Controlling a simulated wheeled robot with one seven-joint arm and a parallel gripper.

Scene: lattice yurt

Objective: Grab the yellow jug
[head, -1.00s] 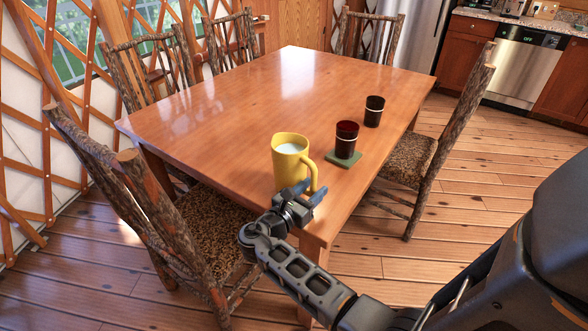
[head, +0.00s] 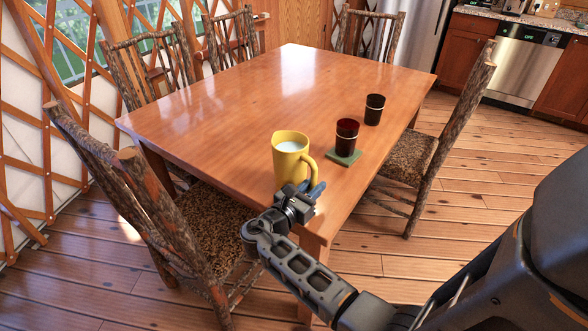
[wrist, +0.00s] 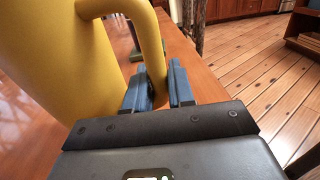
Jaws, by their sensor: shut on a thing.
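The yellow jug (head: 288,163) stands near the front edge of the wooden table, with a white content showing inside its rim. Its handle (head: 312,167) faces right. My gripper (head: 311,192) is at the lower right of the jug, shut on the handle's lower part. In the wrist view the jug's yellow body (wrist: 62,55) fills the left side. There the blue fingers (wrist: 158,88) have the lower end of the handle (wrist: 152,50) between them. The jug looks slightly tilted; whether its whole base touches the table I cannot tell.
A dark red cup (head: 346,134) stands on a green coaster (head: 344,158) right of the jug. A black cup (head: 374,109) is behind it. Log chairs surround the wooden table (head: 225,110); one chair (head: 215,230) is close left of my arm. The table's far half is clear.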

